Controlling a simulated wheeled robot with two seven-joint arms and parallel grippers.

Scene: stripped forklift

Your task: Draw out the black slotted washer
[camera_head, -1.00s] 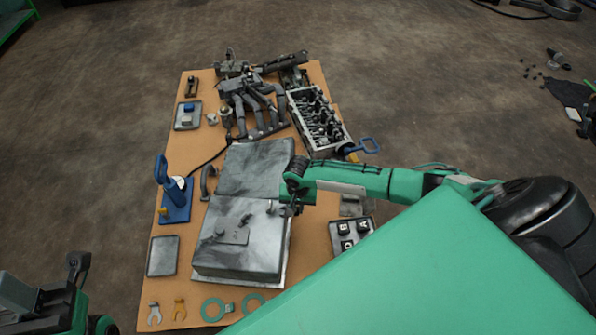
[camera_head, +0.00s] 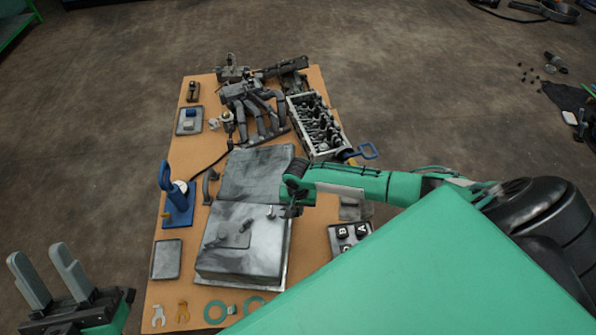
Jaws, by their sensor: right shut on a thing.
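I cannot make out a black slotted washer. A silver slotted piece (camera_head: 158,314) and a brass-coloured slotted piece (camera_head: 182,311) lie at the table's near left edge. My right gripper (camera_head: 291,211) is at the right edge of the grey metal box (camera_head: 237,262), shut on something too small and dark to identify. The box has a small raised plate (camera_head: 234,239) on top. My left gripper (camera_head: 50,276) is at the lower left, off the table, with its two grey fingers apart and nothing between them.
Green rings (camera_head: 214,312) lie near the front edge. A blue-handled tool (camera_head: 178,204) stands left of the box, above a grey tray (camera_head: 166,260). A cylinder head (camera_head: 318,126) and manifold (camera_head: 262,110) fill the back. A lettered block (camera_head: 349,240) is on the right, partly behind my green body.

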